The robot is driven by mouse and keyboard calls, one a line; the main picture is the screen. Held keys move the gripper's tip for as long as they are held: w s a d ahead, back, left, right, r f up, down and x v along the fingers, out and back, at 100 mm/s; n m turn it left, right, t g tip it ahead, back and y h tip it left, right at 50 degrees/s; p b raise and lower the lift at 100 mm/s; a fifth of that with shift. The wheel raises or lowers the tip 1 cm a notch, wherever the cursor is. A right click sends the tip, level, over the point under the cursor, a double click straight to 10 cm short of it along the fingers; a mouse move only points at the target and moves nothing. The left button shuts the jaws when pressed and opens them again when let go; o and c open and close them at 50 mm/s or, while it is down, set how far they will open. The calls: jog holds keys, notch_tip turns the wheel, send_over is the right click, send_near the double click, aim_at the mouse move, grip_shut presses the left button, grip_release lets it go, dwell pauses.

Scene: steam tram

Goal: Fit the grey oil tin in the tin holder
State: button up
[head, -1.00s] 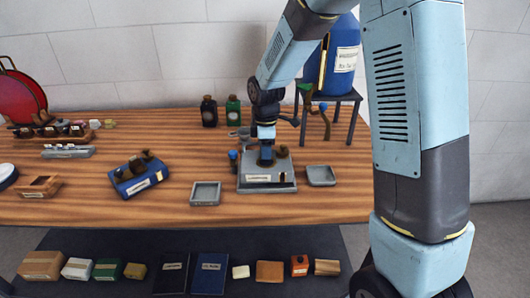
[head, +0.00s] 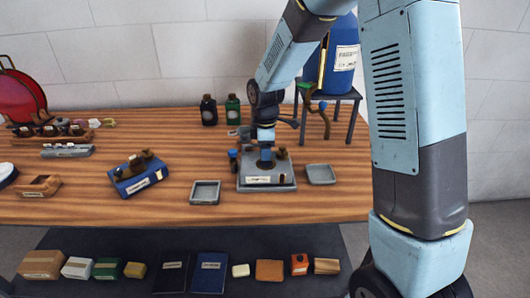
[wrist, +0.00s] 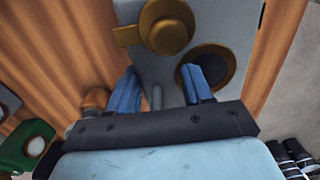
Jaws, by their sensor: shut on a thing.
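My gripper (wrist: 163,88) has its blue fingers spread around a grey thing (wrist: 157,97) that I take to be the grey oil tin; most of it is hidden by the gripper. In the head view my gripper (head: 266,155) points down, low over a grey labelled base (head: 265,181) on the table. I take this base to be the tin holder. In the wrist view its grey top (wrist: 232,25) carries a brass round piece (wrist: 167,27) and a brass-rimmed dark round opening (wrist: 208,68), partly behind the right finger. I cannot tell whether the tin is seated.
Shallow grey trays stand left (head: 205,193) and right (head: 320,174) of the base. A blue labelled block (head: 137,178) is farther left. Dark and green bottles (head: 232,110) and a stool with a blue drum (head: 338,60) are behind. The front middle-left of the table is clear.

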jog(key=shift+f, duration=0.45)
dwell(1.1)
jog(key=o, duration=1.4)
notch_tip(320, 180, up, 14)
jog(key=shift+f, duration=0.15)
